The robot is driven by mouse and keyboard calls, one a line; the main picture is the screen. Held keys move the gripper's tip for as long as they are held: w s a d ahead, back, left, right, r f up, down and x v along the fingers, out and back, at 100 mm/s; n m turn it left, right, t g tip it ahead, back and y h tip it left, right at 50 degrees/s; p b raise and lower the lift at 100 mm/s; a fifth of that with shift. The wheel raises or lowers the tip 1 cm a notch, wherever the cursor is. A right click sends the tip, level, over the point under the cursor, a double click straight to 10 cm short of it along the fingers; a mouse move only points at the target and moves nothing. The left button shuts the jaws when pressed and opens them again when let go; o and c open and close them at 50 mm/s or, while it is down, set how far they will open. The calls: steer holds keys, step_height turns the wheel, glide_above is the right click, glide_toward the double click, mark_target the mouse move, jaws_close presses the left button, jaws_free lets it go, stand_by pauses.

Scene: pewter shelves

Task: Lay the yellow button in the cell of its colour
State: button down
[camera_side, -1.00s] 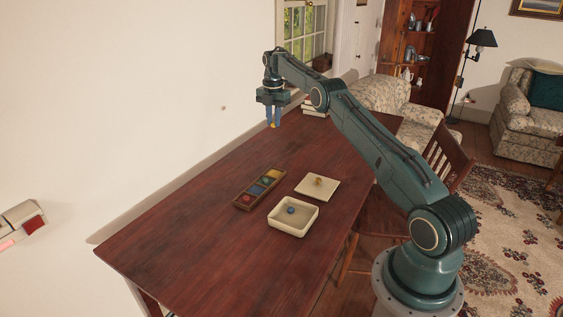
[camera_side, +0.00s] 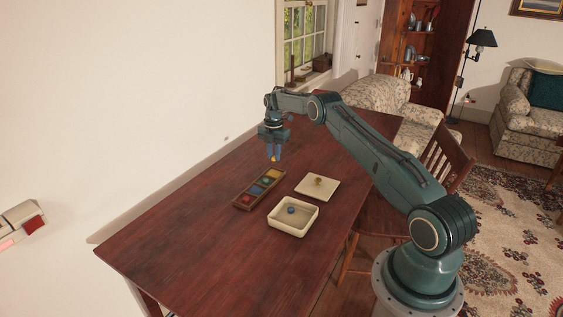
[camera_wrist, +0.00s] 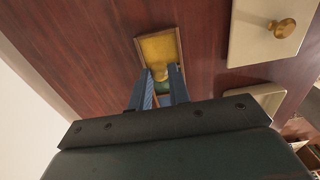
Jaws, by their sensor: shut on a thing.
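My gripper (camera_side: 273,159) has blue fingers shut on the yellow button, above the far end of the wooden tray (camera_side: 239,207). The yellow button shows between the fingertips in the wrist view (camera_wrist: 160,74) and as a small yellow spot at their tips in the side view. The tray holds a row of coloured cells, red at the near end and yellow at the far end. The yellow cell (camera_wrist: 158,47) shows in the wrist view just beyond the fingertips and looks empty where visible. The fingers hide most of the other cells there.
A cream square box (camera_side: 293,230) with a blue button (camera_side: 291,210) inside stands right of the tray. Its flat cream lid (camera_side: 311,190) with a brass knob (camera_side: 318,181) lies behind it. The table's near left is clear. A wall runs along its left side.

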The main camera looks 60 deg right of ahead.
mark_target(274, 174)
steer(key=shift+f, duration=0.95)
steer(key=shift+f, duration=2.1)
steer(key=shift+f, duration=0.1)
steer(key=c, duration=1.6)
jaws_free()
step_height(274, 174, up, 12)
steer(key=shift+r, duration=0.15)
